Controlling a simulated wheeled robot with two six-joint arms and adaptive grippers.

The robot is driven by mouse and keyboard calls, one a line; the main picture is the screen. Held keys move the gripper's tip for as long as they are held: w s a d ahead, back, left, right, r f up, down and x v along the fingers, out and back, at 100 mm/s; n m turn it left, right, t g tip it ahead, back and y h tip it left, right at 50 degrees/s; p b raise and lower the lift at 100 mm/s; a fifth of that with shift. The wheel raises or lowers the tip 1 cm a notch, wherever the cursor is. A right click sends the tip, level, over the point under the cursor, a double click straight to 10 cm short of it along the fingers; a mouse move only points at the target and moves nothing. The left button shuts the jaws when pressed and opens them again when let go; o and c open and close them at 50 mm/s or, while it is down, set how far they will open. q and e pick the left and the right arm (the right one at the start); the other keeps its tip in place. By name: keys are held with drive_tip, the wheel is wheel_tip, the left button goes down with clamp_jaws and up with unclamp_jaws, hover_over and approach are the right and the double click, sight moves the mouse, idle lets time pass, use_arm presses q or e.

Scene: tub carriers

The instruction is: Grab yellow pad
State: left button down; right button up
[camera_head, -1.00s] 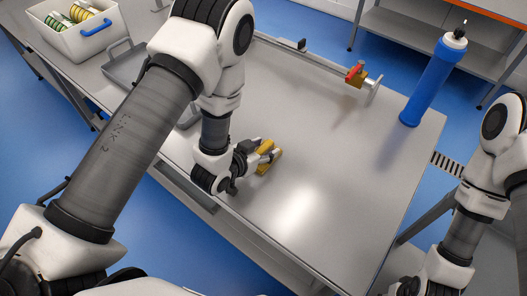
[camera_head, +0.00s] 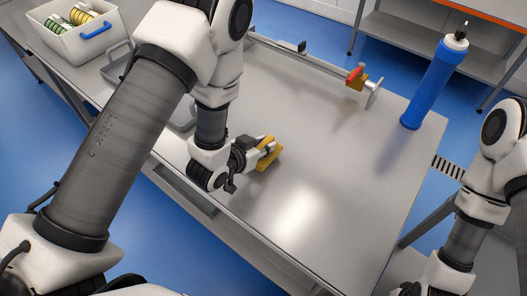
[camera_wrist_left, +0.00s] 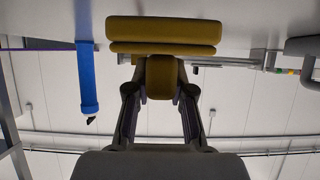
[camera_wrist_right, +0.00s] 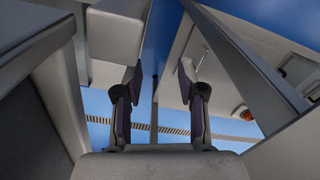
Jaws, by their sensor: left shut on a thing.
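The yellow pad (camera_head: 268,157) is at the left gripper's fingertips over the grey table, near its front edge. In the left wrist view the pad (camera_wrist_left: 165,33) shows a wide yellow body with a smaller block between the fingers. My left gripper (camera_head: 262,149) is shut on this block. I cannot tell whether the pad touches the table. My right gripper (camera_wrist_right: 158,80) is open and empty, beside the table; its fingers are outside the head view.
A blue cylinder (camera_head: 434,85) stands at the table's right end. A bar clamp (camera_head: 320,66) lies along the back. A white tub (camera_head: 75,42) with yellow and green items and a grey tray (camera_head: 117,68) are at the left. The table's middle (camera_head: 300,120) is clear.

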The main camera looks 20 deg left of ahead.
use_arm(q)
drive_tip(key=s+a, duration=0.1)
drive_tip(key=a, duration=0.1)
drive_tip(key=s+a+b, duration=0.1)
drive_tip(key=s+a, duration=0.1)
drive_tip(key=s+a+r+b, duration=0.1)
drive_tip(key=a, duration=0.1)
drive_tip(key=shift+s+a, duration=0.2)
drive_tip(key=shift+a, duration=0.2)
drive_tip(key=p, duration=0.1)
drive_tip(key=s+a+r+p, duration=0.1)
drive_tip(key=shift+a+r+p, duration=0.25)
drive_tip(key=shift+p, duration=0.05)
drive_tip(key=s+a+p, duration=0.1)
drive_tip(key=a, duration=0.1)
drive_tip(key=s+a+p, duration=0.1)
drive_tip(key=s+a, duration=0.1)
drive_tip(key=shift+s+a+f, duration=0.15)
drive_tip(key=shift+a, duration=0.1)
drive_tip(key=shift+s+a, duration=0.15)
drive_tip(key=shift+a, duration=0.05)
